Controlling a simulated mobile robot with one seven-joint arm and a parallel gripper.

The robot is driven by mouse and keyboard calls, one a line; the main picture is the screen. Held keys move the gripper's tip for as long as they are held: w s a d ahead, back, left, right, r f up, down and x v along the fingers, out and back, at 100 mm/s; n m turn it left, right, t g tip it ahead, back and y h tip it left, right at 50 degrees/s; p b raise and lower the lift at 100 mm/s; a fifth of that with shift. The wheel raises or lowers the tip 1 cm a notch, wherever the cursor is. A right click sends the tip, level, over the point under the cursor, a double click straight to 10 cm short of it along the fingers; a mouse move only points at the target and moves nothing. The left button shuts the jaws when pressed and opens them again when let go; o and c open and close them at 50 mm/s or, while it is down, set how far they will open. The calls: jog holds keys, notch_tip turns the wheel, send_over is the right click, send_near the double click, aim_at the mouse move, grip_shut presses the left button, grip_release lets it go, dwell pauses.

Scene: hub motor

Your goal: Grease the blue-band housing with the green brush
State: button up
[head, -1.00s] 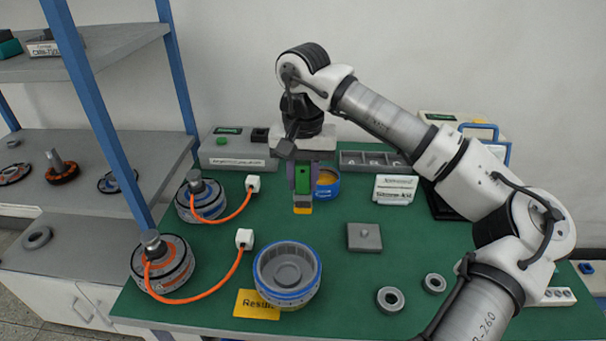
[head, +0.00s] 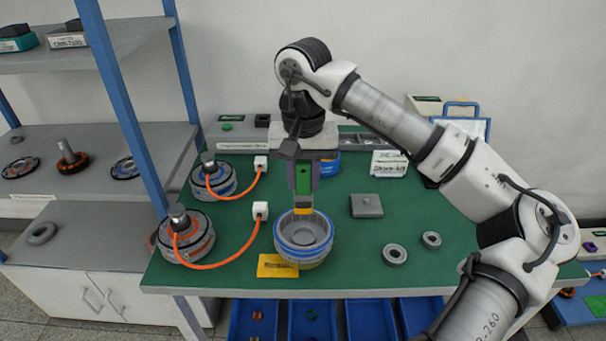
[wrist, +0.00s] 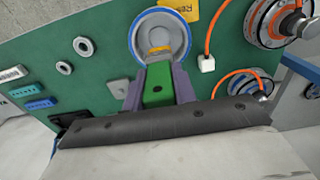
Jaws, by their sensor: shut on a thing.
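The blue-band housing (head: 303,251) is a round grey open cup with a blue rim on the green table, by the yellow label. My gripper (head: 302,178) is shut on the green brush (head: 303,183), which points down. The brush tip, with a yellow band, hangs at the back inner part of the housing's opening; I cannot tell whether it touches. In the wrist view the green brush (wrist: 158,85) lies between the purple fingers, with the housing (wrist: 160,22) beyond it and the yellow-banded tip over its opening.
Two motors with orange cables (head: 187,240) (head: 212,180) stand at the left. A grey square block (head: 366,206) and two grey rings (head: 394,254) (head: 431,240) lie to the right. A blue container (head: 326,165) sits behind the gripper. Blue bins (head: 367,320) are under the table.

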aim_at(303, 208)
jog(key=shift+f+b, duration=1.85)
jog(key=shift+f, duration=1.65)
jog(key=shift+f+b, duration=0.55)
jog(key=shift+f, duration=0.05)
jog(key=n+b, duration=0.1)
jog(key=n, duration=0.1)
jog(key=shift+n, duration=1)
